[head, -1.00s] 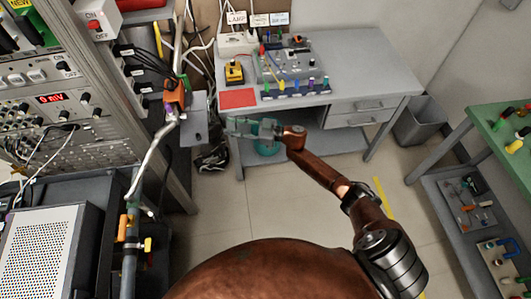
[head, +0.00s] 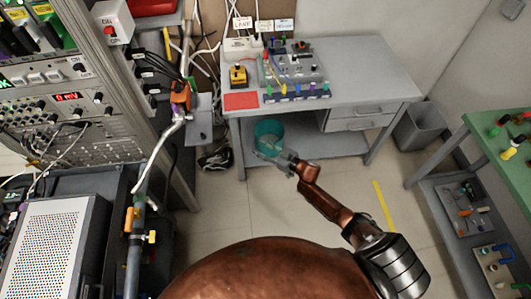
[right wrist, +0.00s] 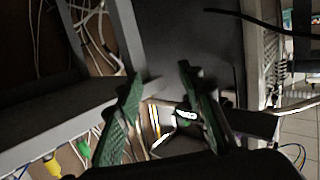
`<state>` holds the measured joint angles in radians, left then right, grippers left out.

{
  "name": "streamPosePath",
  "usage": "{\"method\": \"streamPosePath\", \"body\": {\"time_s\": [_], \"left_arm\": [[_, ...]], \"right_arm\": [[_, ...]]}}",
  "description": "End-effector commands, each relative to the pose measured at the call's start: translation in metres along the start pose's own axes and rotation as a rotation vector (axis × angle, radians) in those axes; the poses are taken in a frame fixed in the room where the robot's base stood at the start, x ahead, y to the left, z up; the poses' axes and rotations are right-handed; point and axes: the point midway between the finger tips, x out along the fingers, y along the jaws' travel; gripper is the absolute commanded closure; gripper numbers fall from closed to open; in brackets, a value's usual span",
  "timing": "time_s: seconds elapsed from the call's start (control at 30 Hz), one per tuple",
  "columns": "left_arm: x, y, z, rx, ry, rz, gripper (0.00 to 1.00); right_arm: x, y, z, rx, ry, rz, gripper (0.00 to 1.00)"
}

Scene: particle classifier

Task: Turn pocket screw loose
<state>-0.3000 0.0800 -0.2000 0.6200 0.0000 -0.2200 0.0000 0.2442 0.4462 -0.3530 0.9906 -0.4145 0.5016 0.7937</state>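I cannot pick out a pocket screw with certainty in either view. An upright pipe (head: 134,255) at the left carries small orange and yellow fittings. An orange fitting (head: 181,97) with cables and a white-and-purple tube sits higher up, beside the rack. My right gripper (head: 268,149) is in the middle of the head view, in front of a teal bin, apart from the pipe and the orange fitting. In the right wrist view, its two green-padded fingers (right wrist: 160,76) are spread with nothing between them. My left gripper is out of view.
A grey desk (head: 365,85) with a circuit board stands at the back, and the teal bin (head: 268,131) is under it. An instrument rack (head: 160,160) is at the left. A green-topped bench (head: 488,143) is at the right. The middle floor is open.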

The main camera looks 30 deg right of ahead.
Motion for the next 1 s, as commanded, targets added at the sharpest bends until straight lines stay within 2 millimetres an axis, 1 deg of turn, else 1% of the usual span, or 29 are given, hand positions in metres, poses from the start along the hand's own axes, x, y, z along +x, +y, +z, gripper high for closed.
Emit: {"method": "streamPosePath", "body": {"time_s": [0.1,0.3,0.6,0.7,0.77,0.87,0.9,0.97,1.0], "left_arm": [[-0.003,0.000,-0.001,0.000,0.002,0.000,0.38],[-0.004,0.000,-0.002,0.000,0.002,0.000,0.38],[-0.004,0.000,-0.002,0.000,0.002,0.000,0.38],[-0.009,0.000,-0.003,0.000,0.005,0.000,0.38],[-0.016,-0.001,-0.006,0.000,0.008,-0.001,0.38],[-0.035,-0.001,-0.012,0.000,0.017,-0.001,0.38],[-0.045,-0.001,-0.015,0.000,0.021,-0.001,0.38],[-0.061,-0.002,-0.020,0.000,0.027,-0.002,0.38],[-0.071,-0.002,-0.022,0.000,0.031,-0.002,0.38]], "right_arm": [[-0.006,0.002,0.012,0.005,-0.022,0.022,0.65],[-0.011,0.003,0.022,0.010,-0.038,0.038,0.65],[-0.011,0.003,0.023,0.011,-0.039,0.039,0.65],[-0.013,-0.003,0.016,0.064,-0.021,0.039,0.65],[-0.018,-0.012,0.005,0.160,0.009,0.039,0.65],[-0.031,-0.037,-0.025,0.450,0.095,0.033,0.65],[-0.039,-0.049,-0.040,0.611,0.140,0.027,0.65],[-0.053,-0.069,-0.064,0.888,0.213,0.009,0.65],[-0.063,-0.082,-0.079,1.086,0.263,-0.007,0.65]]}}
